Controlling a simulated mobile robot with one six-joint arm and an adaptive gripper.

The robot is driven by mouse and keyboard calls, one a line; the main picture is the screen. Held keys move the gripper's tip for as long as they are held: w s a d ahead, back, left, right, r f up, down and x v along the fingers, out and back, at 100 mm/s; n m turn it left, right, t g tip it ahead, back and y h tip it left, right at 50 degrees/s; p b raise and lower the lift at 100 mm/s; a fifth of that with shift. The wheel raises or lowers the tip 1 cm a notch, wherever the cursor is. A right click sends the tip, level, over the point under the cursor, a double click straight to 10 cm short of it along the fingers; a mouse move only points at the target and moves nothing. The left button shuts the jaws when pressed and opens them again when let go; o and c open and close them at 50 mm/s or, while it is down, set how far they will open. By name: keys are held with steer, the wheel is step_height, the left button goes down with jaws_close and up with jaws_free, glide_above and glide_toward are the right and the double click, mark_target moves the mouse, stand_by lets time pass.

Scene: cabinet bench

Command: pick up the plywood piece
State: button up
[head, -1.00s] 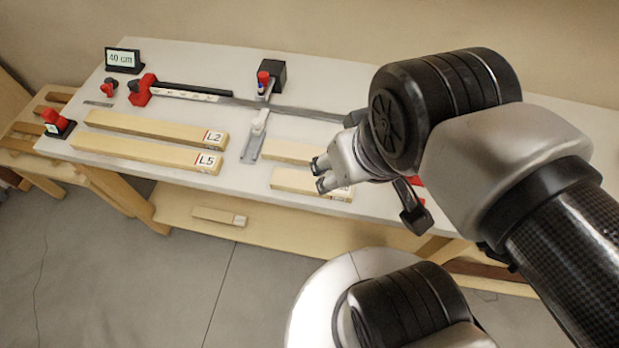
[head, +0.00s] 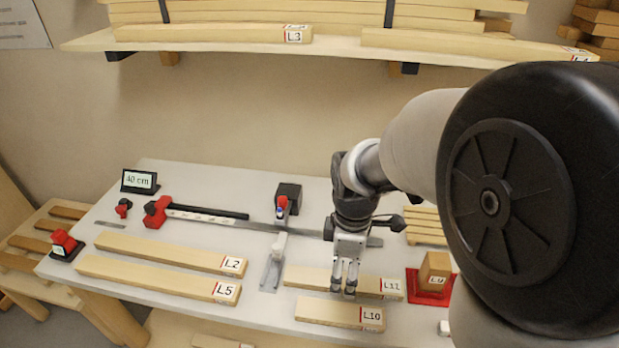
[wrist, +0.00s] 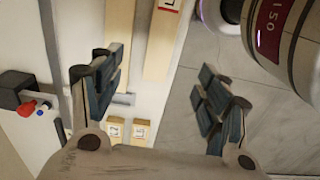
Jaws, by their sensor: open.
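Several pale wooden boards lie on the white bench; none is marked as plywood, so I cannot tell which is the plywood piece. My gripper (head: 344,288) points down over the board labelled L11 (head: 310,277), just behind the L10 board (head: 325,311). Its jaws are open and empty. In the wrist view my gripper (wrist: 155,90) spreads its fingers either side of two board ends, with a further pair of labelled ends below. Whether the fingertips touch L11 is unclear. Boards L2 (head: 170,252) and L5 (head: 150,276) lie to the left.
A red tray (head: 418,299) holds an upright block (head: 434,272) to the right. A clamp-like red and black tool (head: 158,210), a 40 cm display (head: 139,181) and a metal stop (head: 272,268) stand on the bench. A shelf (head: 330,50) with boards hangs above.

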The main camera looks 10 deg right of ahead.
steer(key=f, duration=0.1)
steer(key=b, duration=0.5)
glide_above(340, 312)
steer(key=f, duration=1.2)
steer(key=shift+w, duration=0.3)
steer(key=f, duration=0.1)
steer(key=f+b, duration=0.1)
steer(key=f, duration=0.1)
steer(key=f+b, duration=0.1)
steer(key=f, duration=0.1)
steer(key=shift+s+f, duration=0.1)
steer(key=shift+s, duration=0.2)
steer(key=shift+c, duration=0.6)
steer(key=c, duration=1.2)
